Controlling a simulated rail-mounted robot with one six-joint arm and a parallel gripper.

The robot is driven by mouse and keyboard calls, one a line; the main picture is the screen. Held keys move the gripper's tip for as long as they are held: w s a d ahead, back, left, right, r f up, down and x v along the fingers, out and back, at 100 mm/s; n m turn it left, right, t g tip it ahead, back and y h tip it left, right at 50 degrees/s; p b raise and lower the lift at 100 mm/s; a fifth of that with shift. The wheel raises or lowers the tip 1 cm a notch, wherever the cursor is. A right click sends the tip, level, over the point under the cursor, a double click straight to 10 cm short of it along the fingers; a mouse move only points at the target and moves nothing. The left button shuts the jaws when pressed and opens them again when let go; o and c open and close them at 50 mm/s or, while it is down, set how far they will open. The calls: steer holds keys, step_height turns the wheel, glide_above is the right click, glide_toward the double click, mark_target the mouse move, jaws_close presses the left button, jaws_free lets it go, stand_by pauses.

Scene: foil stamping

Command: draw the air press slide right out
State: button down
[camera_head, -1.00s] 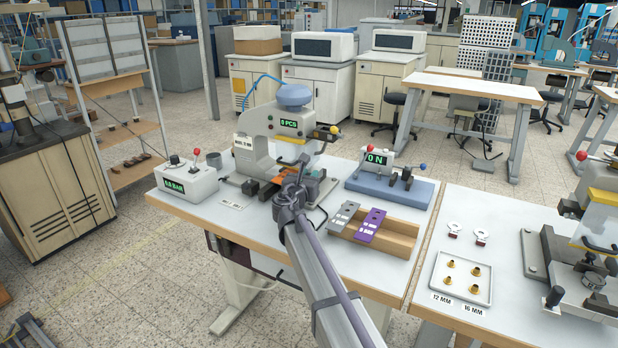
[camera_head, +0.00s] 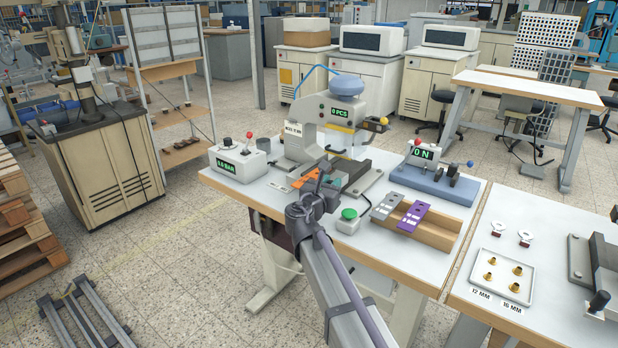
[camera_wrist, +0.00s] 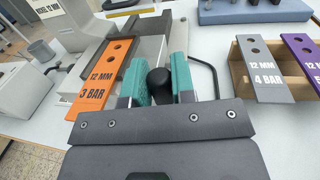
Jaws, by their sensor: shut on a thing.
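The air press (camera_head: 297,141) is a pale grey frame with a round blue top and a "0 PCS" display. My gripper (camera_head: 318,186) is at the front of it, and my arm hides part of its base. In the wrist view, my gripper (camera_wrist: 158,84) has its teal pads shut on a round black knob (camera_wrist: 158,77). The grey slide (camera_wrist: 143,52) lies behind the knob, partly hidden by the fingers. An orange plate (camera_wrist: 100,77) marked "12 MM 3 BAR" lies left of the knob. I cannot tell how far out the slide is.
A green-button box (camera_head: 348,220) stands right of my gripper. Beyond it, a wooden rack (camera_head: 441,233) holds a grey plate (camera_head: 387,207) and a purple plate (camera_head: 413,216). A lever box (camera_head: 238,163) is left. A force gauge (camera_head: 433,181) stands back right.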

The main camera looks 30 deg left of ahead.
steer(key=shift+s, duration=0.35)
steer(key=c, duration=1.4)
jaws_free()
steer(key=shift+o, duration=0.9)
steer(key=shift+s, duration=0.1)
steer(key=shift+o, duration=1.3)
steer(key=s+d, duration=0.1)
steer(key=s, duration=0.9)
steer(key=shift+s, duration=0.3)
